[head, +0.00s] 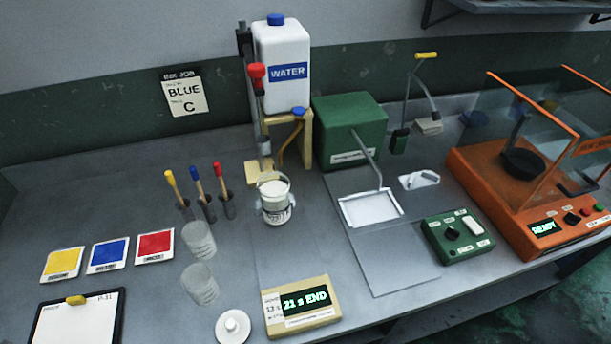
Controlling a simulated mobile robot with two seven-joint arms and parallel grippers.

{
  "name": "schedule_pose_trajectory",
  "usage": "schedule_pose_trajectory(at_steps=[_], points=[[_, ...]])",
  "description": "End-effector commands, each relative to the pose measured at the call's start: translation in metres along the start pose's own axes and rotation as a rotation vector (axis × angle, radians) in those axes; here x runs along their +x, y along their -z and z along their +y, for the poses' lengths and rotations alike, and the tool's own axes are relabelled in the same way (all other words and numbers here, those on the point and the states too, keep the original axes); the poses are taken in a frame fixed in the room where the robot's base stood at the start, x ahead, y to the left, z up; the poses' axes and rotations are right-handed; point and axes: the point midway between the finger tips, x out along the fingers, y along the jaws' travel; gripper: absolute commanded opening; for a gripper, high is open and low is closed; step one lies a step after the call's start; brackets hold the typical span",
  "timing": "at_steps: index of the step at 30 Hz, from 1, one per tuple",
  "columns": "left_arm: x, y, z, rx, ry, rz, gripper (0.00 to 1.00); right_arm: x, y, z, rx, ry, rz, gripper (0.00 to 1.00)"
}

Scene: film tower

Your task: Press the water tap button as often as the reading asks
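A white water tank (284,52) with a blue cap and a "WATER" label stands on a wooden stand (305,135) at the back. A small blue button (298,111) shows at the tank's foot; I take it for the tap button. A tan reading box (306,306) at the front shows "21 s END" in green; the small print beside and below it is too small to read surely. A pail (275,203) with pale contents and a wire handle stands in front of the stand. Neither of my grippers is in view.
A red-topped upright device (257,75) stands left of the tank, a green machine (350,130) right of it. Clear cups (199,240), a white lid (232,326), colour cards (109,254) and a green control box (458,236) lie nearer. An orange glass-sided unit (500,190) fills the right.

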Motion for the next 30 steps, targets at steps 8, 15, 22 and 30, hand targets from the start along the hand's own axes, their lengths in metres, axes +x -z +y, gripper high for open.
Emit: schedule_pose_trajectory(at_steps=[8, 15, 22, 30], points=[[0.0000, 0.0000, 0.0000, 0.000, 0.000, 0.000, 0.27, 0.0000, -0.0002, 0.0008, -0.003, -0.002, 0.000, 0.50], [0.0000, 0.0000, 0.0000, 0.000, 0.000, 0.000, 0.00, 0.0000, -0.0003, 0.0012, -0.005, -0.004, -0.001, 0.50], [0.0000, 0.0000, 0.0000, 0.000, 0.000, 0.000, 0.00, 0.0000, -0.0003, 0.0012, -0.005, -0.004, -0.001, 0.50], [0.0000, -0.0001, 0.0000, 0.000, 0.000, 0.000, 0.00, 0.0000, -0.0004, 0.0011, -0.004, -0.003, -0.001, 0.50]])
